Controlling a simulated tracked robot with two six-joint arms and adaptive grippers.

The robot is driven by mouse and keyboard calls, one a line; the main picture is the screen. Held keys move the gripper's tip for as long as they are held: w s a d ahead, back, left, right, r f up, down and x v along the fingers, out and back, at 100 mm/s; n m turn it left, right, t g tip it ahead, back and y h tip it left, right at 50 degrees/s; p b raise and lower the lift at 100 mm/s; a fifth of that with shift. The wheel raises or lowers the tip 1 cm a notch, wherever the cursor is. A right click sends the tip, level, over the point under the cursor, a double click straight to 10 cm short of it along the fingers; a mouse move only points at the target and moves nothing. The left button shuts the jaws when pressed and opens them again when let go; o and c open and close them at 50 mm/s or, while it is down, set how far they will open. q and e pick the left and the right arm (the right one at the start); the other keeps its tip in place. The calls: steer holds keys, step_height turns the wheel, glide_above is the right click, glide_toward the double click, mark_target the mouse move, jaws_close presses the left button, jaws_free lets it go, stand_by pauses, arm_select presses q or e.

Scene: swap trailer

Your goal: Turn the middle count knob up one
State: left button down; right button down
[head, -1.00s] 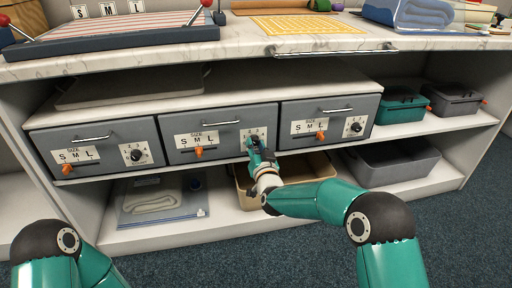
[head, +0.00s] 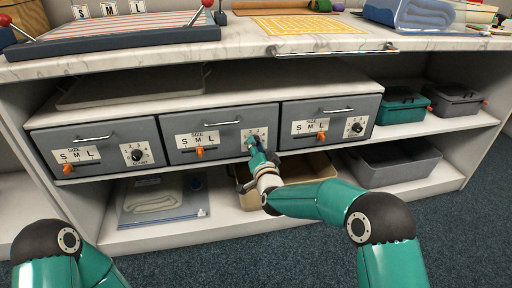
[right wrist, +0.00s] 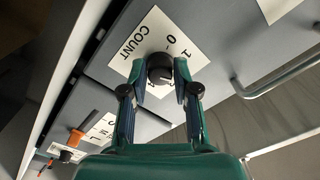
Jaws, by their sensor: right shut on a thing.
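The middle drawer (head: 186,131) is grey, with a size slider and a white count label. Its count knob is mostly hidden by my right gripper (head: 254,145) in the head view. In the right wrist view the dark round knob (right wrist: 159,67) sits on the COUNT label (right wrist: 133,44), between the fingertips of my right gripper (right wrist: 160,88). The fingers are shut on the knob from both sides. The digit it points to cannot be read. My left gripper is out of view; only part of the left arm shows.
Similar drawers stand on the left (head: 103,146) and right (head: 326,122), each with its own count knob. An orange slider (head: 199,152) sits left of my gripper. A tan bin (head: 314,167) is on the shelf below. The counter (head: 240,52) overhangs above.

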steer(key=shift+d, duration=0.2)
steer(key=c, duration=0.9)
jaws_free()
steer(key=shift+a, duration=0.15)
steer(key=shift+o, duration=0.2)
steer(key=shift+s, duration=0.1)
steer(key=s+d, duration=0.2)
steer(key=s, duration=0.9)
steer(key=shift+s, duration=0.3)
steer(key=shift+f, duration=0.1)
